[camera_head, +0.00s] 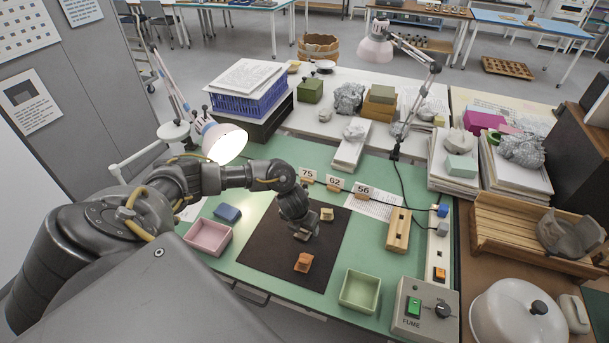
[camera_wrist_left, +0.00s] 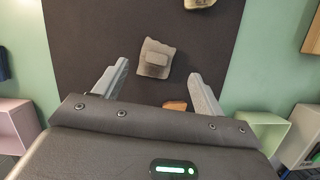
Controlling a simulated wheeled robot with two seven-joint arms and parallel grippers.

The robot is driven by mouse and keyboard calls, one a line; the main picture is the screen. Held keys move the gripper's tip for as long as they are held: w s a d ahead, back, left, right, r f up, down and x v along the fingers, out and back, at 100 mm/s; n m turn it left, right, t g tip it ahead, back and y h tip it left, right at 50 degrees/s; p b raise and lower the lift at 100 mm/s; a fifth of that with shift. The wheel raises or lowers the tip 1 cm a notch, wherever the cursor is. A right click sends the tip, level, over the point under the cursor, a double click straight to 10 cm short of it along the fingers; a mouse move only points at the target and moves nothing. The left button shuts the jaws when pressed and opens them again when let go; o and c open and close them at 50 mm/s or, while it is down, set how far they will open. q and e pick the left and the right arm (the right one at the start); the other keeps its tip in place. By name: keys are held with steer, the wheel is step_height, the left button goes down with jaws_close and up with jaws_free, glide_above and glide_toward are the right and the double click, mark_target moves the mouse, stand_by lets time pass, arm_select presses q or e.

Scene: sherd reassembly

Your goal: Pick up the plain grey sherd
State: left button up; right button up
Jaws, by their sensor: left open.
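The plain grey sherd (camera_wrist_left: 158,62) lies on the dark mat (camera_wrist_left: 85,30) in the left wrist view, with a small raised block on its upper face. My left gripper (camera_wrist_left: 159,70) is open above the mat, and the sherd shows between and just beyond its two fingertips. No contact between fingers and sherd is visible. In the head view my left gripper (camera_head: 302,232) points down over the middle of the mat and hides most or all of the grey sherd. My right gripper is not in view.
An orange sherd (camera_head: 303,263) lies on the mat nearer the front, and a tan sherd (camera_head: 327,214) lies behind my gripper. A pink tray (camera_head: 208,237), a green tray (camera_head: 360,290) and a blue block (camera_head: 228,213) stand around the mat. Number cards (camera_head: 335,183) stand behind it.

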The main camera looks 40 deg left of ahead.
mark_target(304, 231)
arm_select(q)
steer(key=x, duration=0.4)
steer(key=shift+a+f, duration=0.2)
steer(key=c, duration=1.1)
steer(key=shift+r, duration=0.1)
